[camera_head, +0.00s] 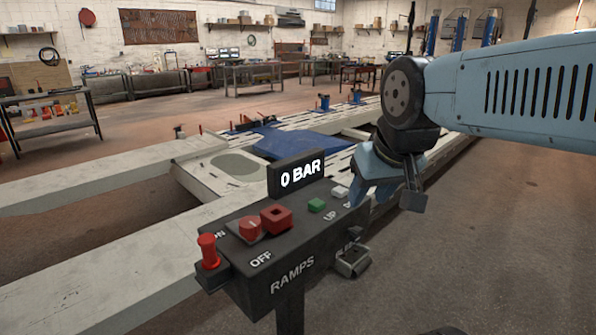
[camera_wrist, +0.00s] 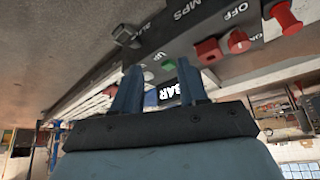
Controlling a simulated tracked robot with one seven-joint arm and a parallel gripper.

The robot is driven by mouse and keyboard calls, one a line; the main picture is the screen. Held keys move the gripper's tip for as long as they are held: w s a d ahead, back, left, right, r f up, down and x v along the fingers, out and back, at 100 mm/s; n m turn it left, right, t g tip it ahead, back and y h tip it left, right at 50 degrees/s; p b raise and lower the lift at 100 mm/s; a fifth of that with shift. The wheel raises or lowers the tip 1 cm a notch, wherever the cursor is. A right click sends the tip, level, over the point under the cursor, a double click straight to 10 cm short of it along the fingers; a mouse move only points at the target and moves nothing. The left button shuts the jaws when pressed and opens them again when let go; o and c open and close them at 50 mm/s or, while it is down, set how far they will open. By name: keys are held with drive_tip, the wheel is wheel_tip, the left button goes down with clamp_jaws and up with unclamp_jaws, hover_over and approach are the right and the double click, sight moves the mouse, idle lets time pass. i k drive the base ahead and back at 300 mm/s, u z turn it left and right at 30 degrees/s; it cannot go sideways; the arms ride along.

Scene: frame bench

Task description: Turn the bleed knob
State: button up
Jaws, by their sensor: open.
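The dark control box (camera_head: 265,255) stands on a post, marked RAMPS in front. The bleed knob, a small grey fitting (camera_head: 352,262) by a partly hidden label, sticks out low on its right front. In the wrist view the knob (camera_wrist: 127,34) is at upper left, beyond the fingers. My gripper (camera_head: 369,190) is above and behind the knob, near the box's right end, and apart from the knob. Its two blue fingers show open with nothing held in the wrist view (camera_wrist: 160,78). A display (camera_head: 300,174) on the box reads 0 BAR.
The box also carries a red knob (camera_head: 208,250) at left, a red switch (camera_head: 250,229), a red square button (camera_head: 277,218), a green button (camera_head: 317,205) and a white button (camera_head: 340,192). Pale bench beams (camera_head: 90,190) run behind. The floor at right is clear.

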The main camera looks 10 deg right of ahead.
sight(356, 233)
drive_tip(key=z, duration=0.6)
drive_tip(key=k, duration=1.05)
drive_tip(key=u, duration=0.95)
drive_tip(key=i, duration=1)
drive_tip(key=z, duration=0.05)
